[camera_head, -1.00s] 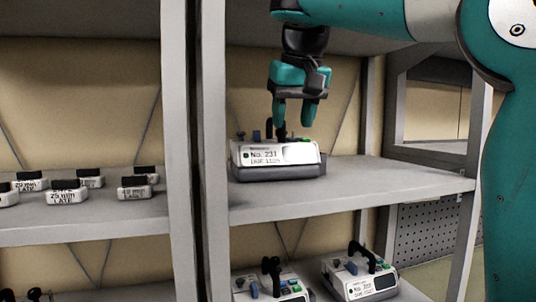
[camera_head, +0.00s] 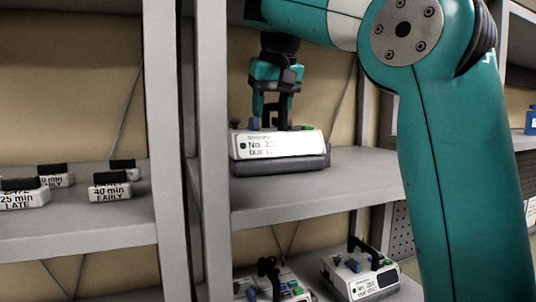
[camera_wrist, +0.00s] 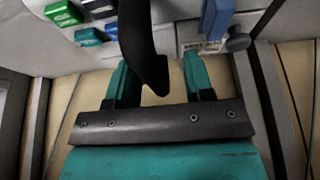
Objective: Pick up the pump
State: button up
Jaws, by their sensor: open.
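A white pump (camera_head: 276,144) with a dark base and a "No. 231" label stands upright on the upper right shelf. My gripper (camera_head: 271,110) is directly above it, pointing down, with the fingertips low by its black handle. In the wrist view my gripper (camera_wrist: 158,75) is open, and the black handle (camera_wrist: 143,45) lies between the two teal fingers, nearer the left one. The pump's top (camera_wrist: 175,30) shows there, with green and blue buttons on the left and a blue part on the right. I cannot tell whether a finger touches the handle.
Two similar pumps (camera_head: 358,275) (camera_head: 272,288) stand on the shelf below. Several small labelled blocks (camera_head: 110,187) lie on the left shelf. A grey upright (camera_head: 209,150) stands close left of the pump. The shelf (camera_head: 365,182) right of the pump is clear.

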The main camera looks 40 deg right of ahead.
jog(key=shift+s, duration=0.15)
jog(key=shift+d, duration=0.15)
grip_shut()
dwell(1.1)
